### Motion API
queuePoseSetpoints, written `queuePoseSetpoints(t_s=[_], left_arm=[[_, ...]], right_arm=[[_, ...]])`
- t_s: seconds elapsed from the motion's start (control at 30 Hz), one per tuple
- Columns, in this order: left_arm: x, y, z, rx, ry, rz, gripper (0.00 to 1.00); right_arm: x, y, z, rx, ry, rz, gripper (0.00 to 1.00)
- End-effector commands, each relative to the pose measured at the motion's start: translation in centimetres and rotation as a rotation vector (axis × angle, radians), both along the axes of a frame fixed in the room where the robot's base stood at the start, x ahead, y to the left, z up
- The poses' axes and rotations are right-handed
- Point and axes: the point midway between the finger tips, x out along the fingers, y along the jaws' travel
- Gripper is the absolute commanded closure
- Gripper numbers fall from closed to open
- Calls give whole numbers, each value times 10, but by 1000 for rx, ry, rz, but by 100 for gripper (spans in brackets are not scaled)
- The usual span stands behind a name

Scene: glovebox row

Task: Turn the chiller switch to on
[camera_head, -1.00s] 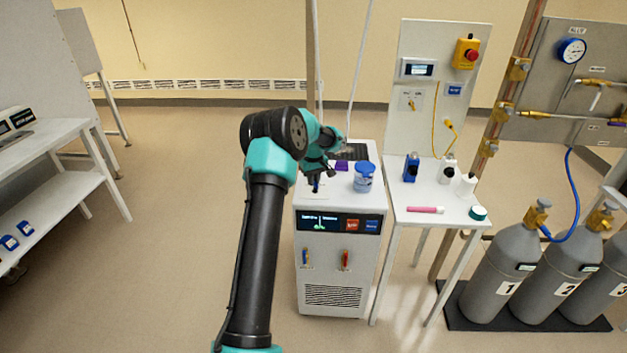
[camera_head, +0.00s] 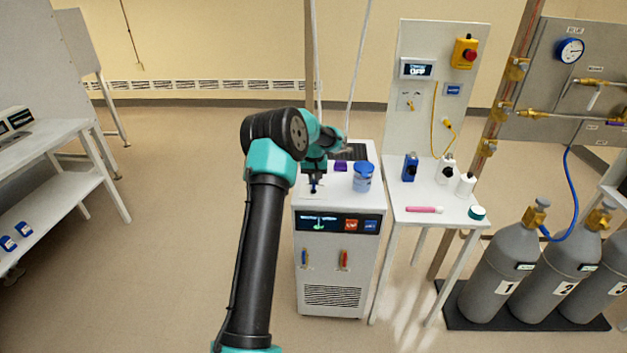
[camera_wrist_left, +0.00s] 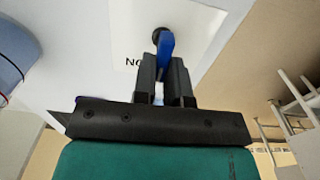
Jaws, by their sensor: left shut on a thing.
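The chiller (camera_head: 333,285) is a white cabinet with a dark display strip on its front, left of the white bench. Its switch has a blue handle (camera_wrist_left: 166,55) on a dark round pivot on the white top, seen in the left wrist view. My left gripper (camera_wrist_left: 166,75) is shut on this blue handle, one dark finger on each side. In the head view the left gripper (camera_head: 314,186) is at the left part of the chiller top, and the handle is mostly hidden there. A label beside it shows "NO", the rest covered by the fingers. My right gripper is out of view.
A blue-lidded container (camera_head: 363,177) and a purple block (camera_head: 341,166) stand on the chiller top, right of my gripper. Small bottles and a pink item (camera_head: 425,210) are on the bench. Gas cylinders (camera_head: 500,270) stand at right.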

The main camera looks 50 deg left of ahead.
Motion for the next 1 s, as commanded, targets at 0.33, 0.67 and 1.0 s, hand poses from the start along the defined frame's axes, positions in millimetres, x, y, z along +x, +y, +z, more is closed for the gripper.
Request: queuePoseSetpoints(t_s=[0.33, 0.67, 1.0], left_arm=[[0, 0, 1, 1, -1, -39, 100], [0, 0, 1, 1, -1, -37, 73], [0, 0, 0, 0, 0, -37, 62]], right_arm=[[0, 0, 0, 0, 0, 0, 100], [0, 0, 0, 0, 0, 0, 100], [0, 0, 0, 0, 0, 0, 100]])
